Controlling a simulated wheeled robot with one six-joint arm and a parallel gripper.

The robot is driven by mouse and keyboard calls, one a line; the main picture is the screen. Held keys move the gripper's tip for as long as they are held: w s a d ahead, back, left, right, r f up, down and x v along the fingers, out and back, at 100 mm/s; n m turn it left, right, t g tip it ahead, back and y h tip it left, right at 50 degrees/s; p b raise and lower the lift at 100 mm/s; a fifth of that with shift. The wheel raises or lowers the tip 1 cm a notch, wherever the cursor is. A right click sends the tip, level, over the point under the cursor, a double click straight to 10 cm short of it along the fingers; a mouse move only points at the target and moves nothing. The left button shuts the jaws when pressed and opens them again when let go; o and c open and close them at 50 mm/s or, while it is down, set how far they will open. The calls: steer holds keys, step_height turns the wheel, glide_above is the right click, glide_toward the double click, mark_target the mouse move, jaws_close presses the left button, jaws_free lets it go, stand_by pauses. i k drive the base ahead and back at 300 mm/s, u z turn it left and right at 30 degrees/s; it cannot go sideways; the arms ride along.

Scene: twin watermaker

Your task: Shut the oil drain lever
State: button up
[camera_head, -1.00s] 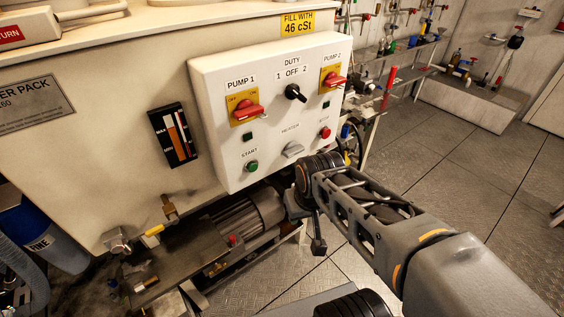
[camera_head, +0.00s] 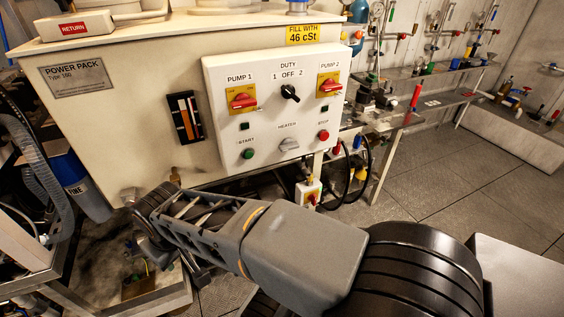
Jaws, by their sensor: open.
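The oil drain lever is not clearly visible; my wrist covers the spot below the tank's lower left where a yellow lever showed earlier. A steel fitting (camera_head: 128,196) and a brass fitting (camera_head: 176,171) show at the tank's lower edge, just beyond my wrist. My arm reaches leftward across the lower front of the power pack tank (camera_head: 130,120). My gripper (camera_head: 150,252) hangs at the arm's far end, dark and partly hidden. It is open and I see nothing held in it.
A white control box (camera_head: 266,130) with red and black switches is on the tank front, above my arm. A blue cylinder (camera_head: 75,180) and a grey hose (camera_head: 35,155) stand at the left. A metal frame (camera_head: 30,250) is at the lower left. The floor at right is clear.

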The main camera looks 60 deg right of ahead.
mark_target(301, 163)
steer(key=u, duration=0.05)
steer(key=k, duration=0.75)
steer(key=z, duration=1)
steer(key=i, duration=0.5)
steer(key=u, duration=0.05)
